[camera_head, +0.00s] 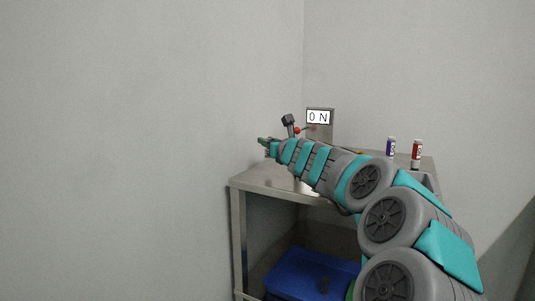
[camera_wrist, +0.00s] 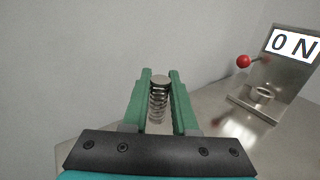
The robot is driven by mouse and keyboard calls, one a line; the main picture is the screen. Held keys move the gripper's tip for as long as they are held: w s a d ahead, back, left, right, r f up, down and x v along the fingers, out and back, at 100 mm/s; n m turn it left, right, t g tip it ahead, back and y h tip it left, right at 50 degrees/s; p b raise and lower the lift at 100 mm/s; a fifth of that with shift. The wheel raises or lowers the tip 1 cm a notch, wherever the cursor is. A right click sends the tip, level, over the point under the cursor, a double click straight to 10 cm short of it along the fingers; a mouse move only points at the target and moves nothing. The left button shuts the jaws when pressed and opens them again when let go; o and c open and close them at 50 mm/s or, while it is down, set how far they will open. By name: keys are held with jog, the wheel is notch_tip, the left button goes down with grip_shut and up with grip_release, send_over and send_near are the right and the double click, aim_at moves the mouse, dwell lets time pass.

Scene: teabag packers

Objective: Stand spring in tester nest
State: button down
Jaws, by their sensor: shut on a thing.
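My gripper (camera_wrist: 159,78) has green fingers shut on a metal coil spring (camera_wrist: 158,100), which stands upright between them in the wrist view. The spring is above the grey table (camera_wrist: 215,105), apart from the tester. The tester (camera_wrist: 283,68) is a metal stand with an "0 N" display and a red-knobbed lever, to the right in the wrist view. Its nest (camera_wrist: 262,95) is a small metal ring on the base. In the head view my gripper (camera_head: 264,141) is left of the tester display (camera_head: 319,117); the spring is too small to make out there.
In the head view a purple can (camera_head: 391,146) and a red can (camera_head: 416,153) stand at the right of the table (camera_head: 262,180). A blue bin (camera_head: 300,272) is on the shelf below. Grey walls (camera_head: 150,120) close in behind and left.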

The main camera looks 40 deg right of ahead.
jog(key=shift+w+d, duration=0.1)
jog(key=shift+w, duration=0.15)
notch_tip(320, 180, down, 4)
jog(key=shift+r+b, duration=0.25)
jog(key=shift+b, duration=1)
jog(key=shift+f, duration=0.1)
